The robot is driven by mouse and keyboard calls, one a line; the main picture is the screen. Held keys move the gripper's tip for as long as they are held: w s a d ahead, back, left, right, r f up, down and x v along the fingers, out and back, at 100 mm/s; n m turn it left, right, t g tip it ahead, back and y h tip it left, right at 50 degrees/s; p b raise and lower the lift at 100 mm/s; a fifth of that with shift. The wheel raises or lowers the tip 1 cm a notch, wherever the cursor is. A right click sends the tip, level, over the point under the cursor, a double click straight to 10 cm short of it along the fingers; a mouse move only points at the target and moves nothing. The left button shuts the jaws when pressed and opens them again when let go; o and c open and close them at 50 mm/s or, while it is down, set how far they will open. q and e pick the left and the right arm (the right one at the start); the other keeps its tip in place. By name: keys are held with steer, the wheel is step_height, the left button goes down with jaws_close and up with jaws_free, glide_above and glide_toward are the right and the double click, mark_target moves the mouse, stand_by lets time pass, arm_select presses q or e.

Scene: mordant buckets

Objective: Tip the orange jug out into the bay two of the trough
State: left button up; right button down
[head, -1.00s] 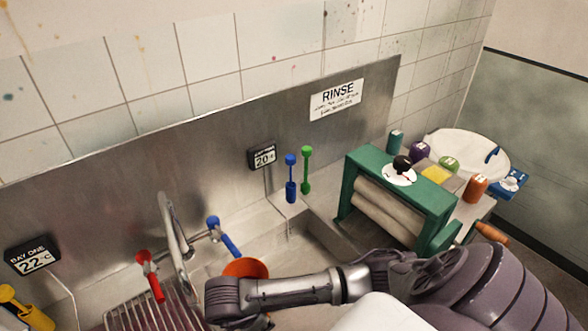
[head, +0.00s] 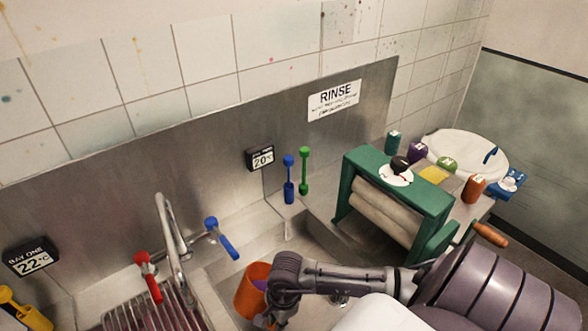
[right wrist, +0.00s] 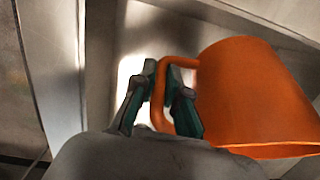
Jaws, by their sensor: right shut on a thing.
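The orange jug (head: 251,288) is at the bottom middle of the head view, over the steel trough basin (head: 300,240) below the 20 °C display. In the head view my right wrist hides part of the jug and the fingers are hard to make out. I cannot see any stream of liquid. My left gripper is not in view.
A tap (head: 172,235) with red (head: 148,275) and blue (head: 220,238) levers stands left of the jug. A ribbed rack (head: 150,312) lies in bay one. A green wringer (head: 398,205) stands to the right, with several small coloured pots behind it.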

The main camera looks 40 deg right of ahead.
steer(key=shift+d+f+y, duration=0.25)
steer(key=shift+f+y, duration=0.05)
steer(key=shift+w+f, duration=0.1)
steer(key=shift+f, duration=0.15)
steer(key=shift+w+y, duration=0.15)
steer(key=shift+y, duration=0.15)
steer(key=shift+f, duration=0.15)
steer(key=shift+s+d+r+y, duration=0.2)
steer(key=shift+s+d+y, duration=0.1)
steer(key=shift+w+a, duration=0.1)
steer(key=shift+w, duration=0.15)
steer(key=shift+r, duration=0.15)
